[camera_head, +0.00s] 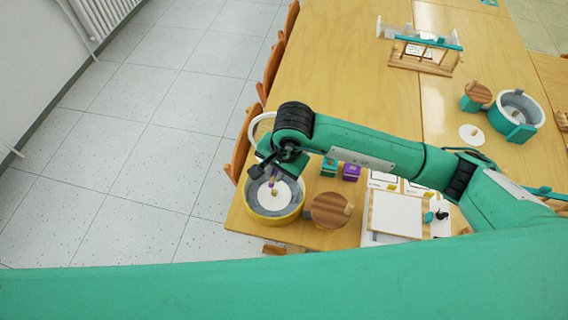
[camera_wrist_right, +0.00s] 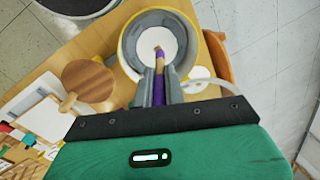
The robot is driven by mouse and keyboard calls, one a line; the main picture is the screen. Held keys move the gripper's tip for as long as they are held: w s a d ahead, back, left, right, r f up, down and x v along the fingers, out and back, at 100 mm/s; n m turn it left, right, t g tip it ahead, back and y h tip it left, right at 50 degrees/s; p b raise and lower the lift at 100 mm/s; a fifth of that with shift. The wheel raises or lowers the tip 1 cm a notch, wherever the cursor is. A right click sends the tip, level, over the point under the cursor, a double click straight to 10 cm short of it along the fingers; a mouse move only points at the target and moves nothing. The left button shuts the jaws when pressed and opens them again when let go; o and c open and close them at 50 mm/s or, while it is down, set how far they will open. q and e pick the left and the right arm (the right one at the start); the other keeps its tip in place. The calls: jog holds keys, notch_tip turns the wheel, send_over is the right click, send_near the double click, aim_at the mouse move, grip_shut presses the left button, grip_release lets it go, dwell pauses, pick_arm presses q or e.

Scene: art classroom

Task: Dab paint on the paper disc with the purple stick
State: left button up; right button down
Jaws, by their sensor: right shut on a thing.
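The white paper disc (camera_head: 267,204) lies inside a round yellow container (camera_head: 277,220) with a grey inner wall, near the table's left front corner. The disc (camera_wrist_right: 174,39) and container also show at the top middle of the right wrist view. My right gripper (camera_head: 271,176) is over the container and shut on the purple stick (camera_wrist_right: 160,69). The stick's brown tip points at the disc and overlaps it in the right wrist view. I cannot tell whether the tip touches it. No paint mark shows clearly on the disc. My left gripper is out of view.
A brown wooden lid (camera_head: 330,211) lies right of the container. Teal and purple (camera_head: 351,172) pots stand behind it. A white board (camera_head: 396,216) lies farther right. A teal drum (camera_head: 517,112) and wooden rack (camera_head: 423,58) stand farther back. Chairs (camera_head: 272,72) line the left edge.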

jog(key=shift+s+a+f, duration=0.1)
jog(key=shift+a+f, duration=0.15)
jog(key=shift+f, duration=0.25)
jog(key=shift+f+b, duration=0.75)
jog(key=shift+f, duration=1.05)
pick_arm(q)
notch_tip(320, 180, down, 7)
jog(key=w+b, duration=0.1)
jog(key=b, duration=0.4)
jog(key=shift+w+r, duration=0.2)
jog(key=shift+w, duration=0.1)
pick_arm(e)
notch_tip(320, 180, down, 6)
jog(key=shift+f, duration=0.2)
pick_arm(q)
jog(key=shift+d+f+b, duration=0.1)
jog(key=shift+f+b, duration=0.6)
jog(key=shift+b, duration=0.1)
pick_arm(e)
jog(key=shift+d+f, duration=0.1)
jog(key=shift+f, duration=0.45)
